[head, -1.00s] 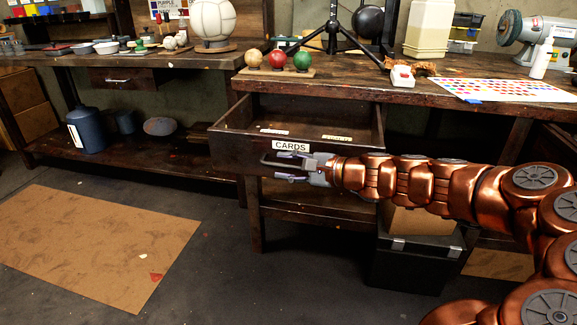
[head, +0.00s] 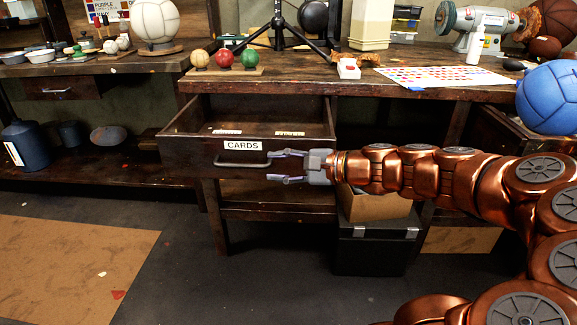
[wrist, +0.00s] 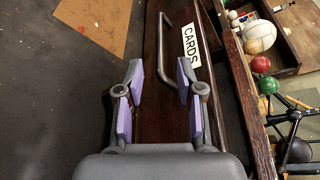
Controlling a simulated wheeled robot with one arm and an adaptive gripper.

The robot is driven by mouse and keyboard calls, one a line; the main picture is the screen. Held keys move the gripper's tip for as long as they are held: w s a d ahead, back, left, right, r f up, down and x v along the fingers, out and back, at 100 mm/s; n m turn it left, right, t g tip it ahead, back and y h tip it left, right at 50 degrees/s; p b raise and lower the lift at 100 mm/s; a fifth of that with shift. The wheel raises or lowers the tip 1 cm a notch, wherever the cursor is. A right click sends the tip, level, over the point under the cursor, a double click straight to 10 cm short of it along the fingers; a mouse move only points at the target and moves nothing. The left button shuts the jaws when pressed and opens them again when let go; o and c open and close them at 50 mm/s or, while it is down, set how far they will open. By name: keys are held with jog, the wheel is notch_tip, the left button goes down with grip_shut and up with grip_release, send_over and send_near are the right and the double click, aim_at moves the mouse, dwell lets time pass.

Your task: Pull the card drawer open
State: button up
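The card drawer (head: 190,158) stands pulled out from under the bench, with a white CARDS label (head: 243,145) on its dark wooden front. Inside it lie small labelled dividers or cards. Its metal bar handle (head: 242,162) runs below the label and also shows in the wrist view (wrist: 167,50). My gripper (head: 284,167) is beside the right end of the handle, its fingers apart.
Colored balls on a stand (head: 225,70), a black tripod (head: 285,30) and a color chart (head: 440,77) are on the bench. A black case (head: 375,245) stands below at the right. A blue ball (head: 549,97) is at the far right. The floor in front of the drawer is clear.

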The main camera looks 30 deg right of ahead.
jog(key=shift+v, duration=1)
jog(key=s+a+r+n+g+h+p, duration=0.1)
jog(key=s+a+r+n+g+p, duration=0.4)
jog(key=a+p, duration=0.4)
jog(key=s+a+r+n+g+p, duration=0.45)
jog(key=s+a+p, duration=0.25)
jog(key=a+p, duration=0.2)
jog(key=s+d+r+n+g+h+p, duration=0.2)
jog(key=s+r+p, duration=0.4)
jog(key=p, duration=0.3)
jog(key=s+d+r+n+g+h+p, duration=0.2)
jog(key=s+r+n+h+p, duration=0.3)
jog(key=s+p, duration=0.3)
jog(key=shift+s+d+r+h+p, duration=0.35)
jog(key=shift+s+d+r+h, duration=0.05)
jog(key=shift+s+d+h, duration=0.45)
